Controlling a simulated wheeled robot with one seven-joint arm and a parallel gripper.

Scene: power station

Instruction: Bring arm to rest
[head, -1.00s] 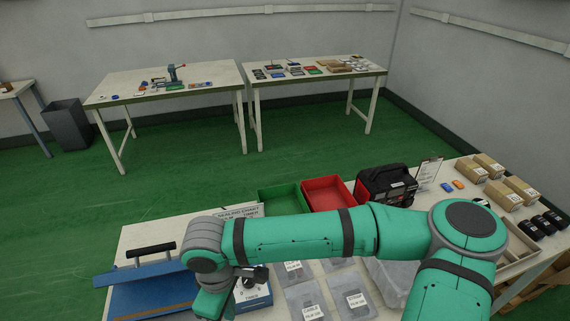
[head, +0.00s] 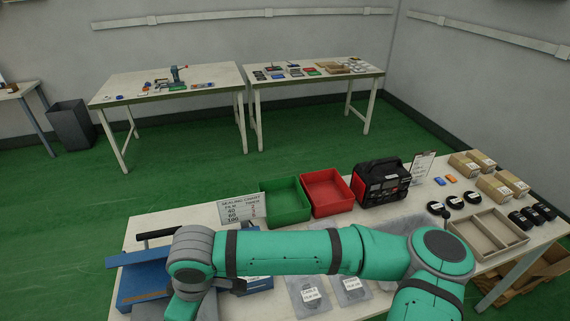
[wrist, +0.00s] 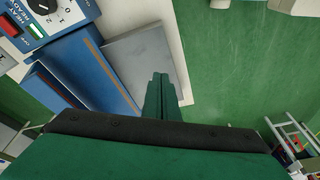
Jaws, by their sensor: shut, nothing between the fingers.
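My teal arm reaches across the near worktable in the head view, from the lower right toward the left. Its wrist is bent down at the left end, beside the blue sealing device (head: 145,283). The fingers are hidden in the head view. In the wrist view my gripper (wrist: 161,80) is shut and empty, its fingers together. They point past the edge of a grey plate (wrist: 142,62) and the white table edge, with green floor beyond. The blue device (wrist: 85,75) with a dial and a red switch is at the upper left.
A green bin (head: 286,208), a red bin (head: 327,200) and a black-red power unit (head: 381,183) stand behind my arm. A sealing chart (head: 241,211) stands left of them. A divided tray (head: 490,234), boxes and black rolls are at right. Bagged parts (head: 309,293) lie in front.

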